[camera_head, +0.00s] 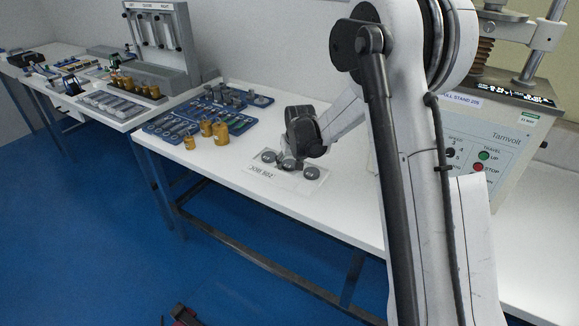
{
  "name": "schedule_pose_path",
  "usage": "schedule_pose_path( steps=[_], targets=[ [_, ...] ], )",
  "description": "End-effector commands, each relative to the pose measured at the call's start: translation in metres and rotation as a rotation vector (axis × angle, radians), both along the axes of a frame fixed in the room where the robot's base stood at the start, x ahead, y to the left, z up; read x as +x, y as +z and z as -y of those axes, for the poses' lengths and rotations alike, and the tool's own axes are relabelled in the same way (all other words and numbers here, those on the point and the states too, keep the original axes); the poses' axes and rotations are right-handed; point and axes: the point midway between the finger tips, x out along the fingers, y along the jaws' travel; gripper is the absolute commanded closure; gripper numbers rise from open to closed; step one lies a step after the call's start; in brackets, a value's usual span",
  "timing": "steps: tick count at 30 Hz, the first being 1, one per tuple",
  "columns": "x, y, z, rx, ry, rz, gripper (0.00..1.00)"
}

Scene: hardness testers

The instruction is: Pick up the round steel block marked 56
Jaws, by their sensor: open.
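Three round steel blocks sit in a row on a pale labelled plate (262,179) on the white table: a left block (268,157), a middle block (289,164) and a right block (311,173). Their markings are too small to read, so I cannot tell which is marked 56. My gripper (291,158) is open and points down over the middle block, partly hiding it. I cannot tell whether the fingers are around that block or only above it.
Brass weights (221,133) and blue trays (172,128) stand left of the plate. A test machine labelled Tamvolt (500,125) stands at the right, behind my arm. The table's front edge is close to the plate. Bare tabletop (235,165) shows left of the plate.

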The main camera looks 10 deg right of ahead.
Motion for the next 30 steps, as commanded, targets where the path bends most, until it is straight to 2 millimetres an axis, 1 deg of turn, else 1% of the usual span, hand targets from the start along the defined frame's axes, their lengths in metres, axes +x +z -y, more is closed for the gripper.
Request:
schedule_pose_path(
  steps=[4,5,12,14,23,26,30],
  targets=[
    [0.0,0.001,0.0,0.0,0.0,0.0,0.51],
    [0.0,0.001,0.0,0.0,0.0,0.0,0.54],
    [0.0,0.001,0.0,0.0,0.0,0.0,0.86],
    [0.0,0.001,0.0,0.0,0.0,0.0,0.93],
    [0.0,0.003,0.0,0.0,0.0,0.0,0.93],
    [0.0,0.009,0.0,0.0,0.0,0.0,0.93],
    [0.0,0.026,0.0,0.0,0.0,0.0,0.93]
  ],
)
